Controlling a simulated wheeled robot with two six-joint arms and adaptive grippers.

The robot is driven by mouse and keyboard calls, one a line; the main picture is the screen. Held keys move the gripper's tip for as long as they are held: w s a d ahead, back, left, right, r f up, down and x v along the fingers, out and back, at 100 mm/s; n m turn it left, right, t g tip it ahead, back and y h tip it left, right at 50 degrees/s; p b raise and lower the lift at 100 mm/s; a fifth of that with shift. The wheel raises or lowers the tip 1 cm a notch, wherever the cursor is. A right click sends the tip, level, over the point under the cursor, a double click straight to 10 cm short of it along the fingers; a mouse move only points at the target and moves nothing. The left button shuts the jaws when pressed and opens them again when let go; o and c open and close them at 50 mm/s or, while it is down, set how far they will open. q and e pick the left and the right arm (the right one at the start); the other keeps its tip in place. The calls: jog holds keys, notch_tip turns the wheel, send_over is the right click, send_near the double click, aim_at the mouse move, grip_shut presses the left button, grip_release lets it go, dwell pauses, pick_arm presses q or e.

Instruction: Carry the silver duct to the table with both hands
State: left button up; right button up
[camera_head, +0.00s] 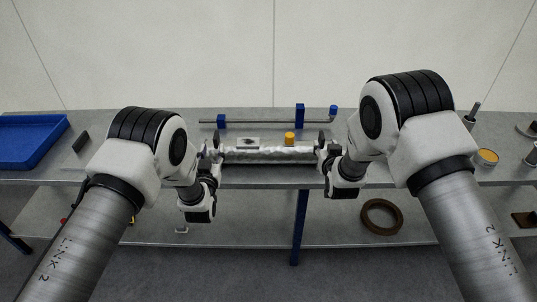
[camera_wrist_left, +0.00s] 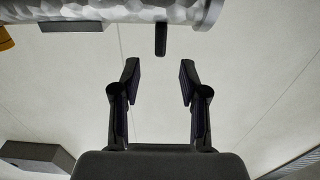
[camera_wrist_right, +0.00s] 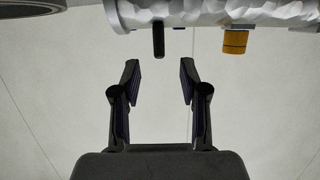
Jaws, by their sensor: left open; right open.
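The silver duct (camera_head: 268,155), crinkled and metallic, lies lengthwise along the front of the table (camera_head: 250,178) between my two grippers. It crosses the top of the left wrist view (camera_wrist_left: 110,11) and right wrist view (camera_wrist_right: 215,12). A dark peg-like handle shows near its end in the left wrist view (camera_wrist_left: 160,39) and another in the right wrist view (camera_wrist_right: 158,41). My left gripper (camera_wrist_left: 159,72) is open and empty, its handle just beyond the fingertips. My right gripper (camera_wrist_right: 159,72) is open and empty, likewise facing its handle. In the head view both fingertips are partly hidden.
A yellow cap (camera_head: 290,138) shows at the duct. Behind it is a thin pipe (camera_head: 260,121) on blue supports (camera_head: 300,115). A blue tray (camera_head: 30,142) is at far left, a yellow-topped can (camera_head: 488,157) at right. A brown ring (camera_head: 381,217) lies on the lower shelf.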

aim_at(215, 140)
pick_arm(q)
jog(key=w, duration=0.8)
jog(key=shift+f, duration=0.15)
pick_arm(e)
jog(key=x, duration=0.8)
jog(key=shift+s+f, duration=0.1)
pick_arm(q)
jog(key=shift+c, duration=0.4)
pick_arm(e)
jog(key=shift+c, duration=0.4)
pick_arm(q)
grip_shut()
pick_arm(e)
grip_shut()
